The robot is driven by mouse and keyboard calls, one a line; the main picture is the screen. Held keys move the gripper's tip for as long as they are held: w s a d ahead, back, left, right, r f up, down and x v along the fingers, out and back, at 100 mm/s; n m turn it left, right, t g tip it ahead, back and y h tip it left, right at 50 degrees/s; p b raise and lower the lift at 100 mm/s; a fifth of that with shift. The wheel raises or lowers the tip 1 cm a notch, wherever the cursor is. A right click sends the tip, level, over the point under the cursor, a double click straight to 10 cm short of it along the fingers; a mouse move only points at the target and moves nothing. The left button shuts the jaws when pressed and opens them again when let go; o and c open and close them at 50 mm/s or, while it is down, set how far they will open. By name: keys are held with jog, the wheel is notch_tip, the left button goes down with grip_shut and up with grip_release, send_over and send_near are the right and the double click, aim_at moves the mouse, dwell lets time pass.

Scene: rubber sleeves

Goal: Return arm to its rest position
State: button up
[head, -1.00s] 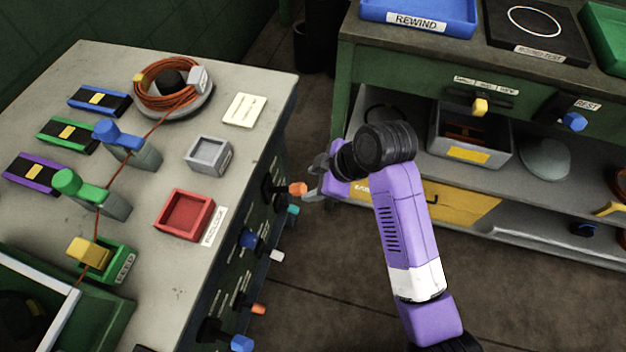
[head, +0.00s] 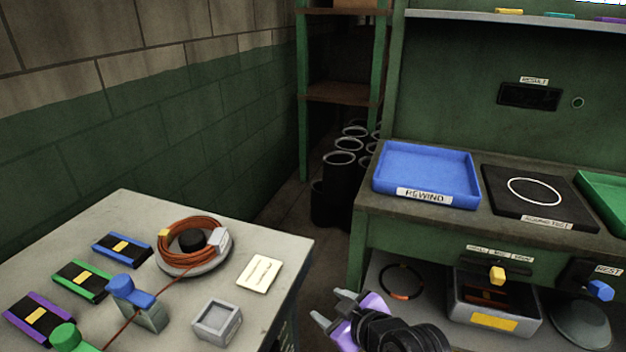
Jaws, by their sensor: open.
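My gripper (head: 333,308) is at the bottom of the head view, right of the grey table's edge. Its two grey fingers are apart and point to the upper left. Nothing shows between them. The purple and black wrist of my arm is behind it, and the rest of the arm is below the picture. A holder labelled REST (head: 598,290) with a blue knob is at the right, on the front of the green bench.
The grey table (head: 262,235) at left carries a coil of orange cable (head: 190,255), colored blocks and a small grey box (head: 217,320). The green bench holds a blue REWIND tray (head: 427,176) and a black mat (head: 572,212). Black cylinders (head: 338,190) stand in the gap behind.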

jog(key=s+d+r+m+t+h, duration=0.2)
jog(key=s+d+m+t, duration=0.3)
jog(key=s, duration=0.5)
jog(key=s+d+r+m+t+h, duration=0.2)
jog(key=s+d+m, duration=0.2)
jog(key=s+d, duration=0.4)
jog(key=s+d+r, duration=0.1)
jog(key=s, duration=1)
jog(key=s+d+r+g+h+p, duration=0.1)
jog(key=s+d, duration=0.1)
jog(key=s, duration=1)
jog(key=shift+s+r+m+g, duration=0.15)
jog(key=shift+r+m+g, duration=0.15)
